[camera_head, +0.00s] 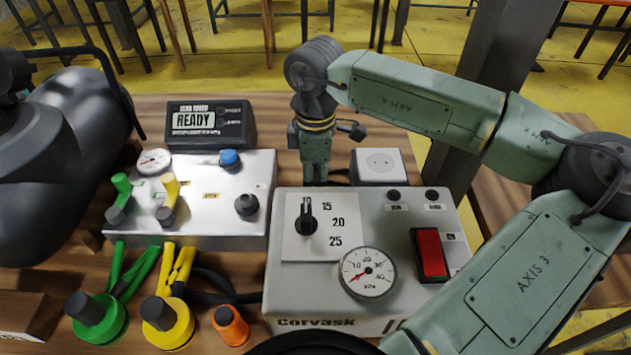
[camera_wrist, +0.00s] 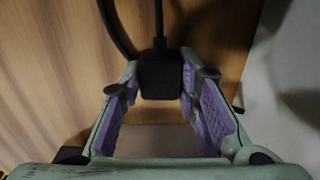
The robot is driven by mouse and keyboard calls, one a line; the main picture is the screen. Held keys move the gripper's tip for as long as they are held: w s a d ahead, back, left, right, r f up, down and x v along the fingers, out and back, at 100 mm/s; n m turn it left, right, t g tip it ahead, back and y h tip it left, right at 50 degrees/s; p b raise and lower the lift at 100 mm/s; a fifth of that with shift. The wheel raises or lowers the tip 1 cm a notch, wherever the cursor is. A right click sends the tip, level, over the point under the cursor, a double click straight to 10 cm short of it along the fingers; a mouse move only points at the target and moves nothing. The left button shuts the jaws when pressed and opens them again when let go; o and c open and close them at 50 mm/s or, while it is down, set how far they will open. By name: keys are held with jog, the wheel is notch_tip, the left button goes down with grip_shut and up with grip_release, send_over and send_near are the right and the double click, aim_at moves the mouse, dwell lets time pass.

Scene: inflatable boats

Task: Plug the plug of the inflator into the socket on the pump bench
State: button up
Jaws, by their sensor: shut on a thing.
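The inflator (camera_head: 300,270) is a pale grey box marked "Corvask", with a dial, a round gauge and a red switch, at the front centre of the bench. The socket (camera_head: 381,163) is a white box with a round recess, standing behind the inflator. My gripper (camera_head: 316,178) points down behind the inflator, just left of the socket. The wrist view shows its purple-padded fingers (camera_wrist: 160,108) shut on the black plug (camera_wrist: 161,76), with its cable running away toward the top. In the head view the plug is largely hidden by the gripper and inflator.
A white control panel (camera_head: 205,215) with levers and a gauge lies left of the inflator, with a black READY display (camera_head: 212,123) behind it. Green (camera_head: 97,318), yellow (camera_head: 167,320) and orange (camera_head: 231,325) fittings lie in front. Bare wood lies behind my gripper.

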aim_at(316, 178)
notch_tip(316, 178, up, 10)
jog(key=shift+r+b, duration=0.1)
jog(key=shift+b, duration=0.95)
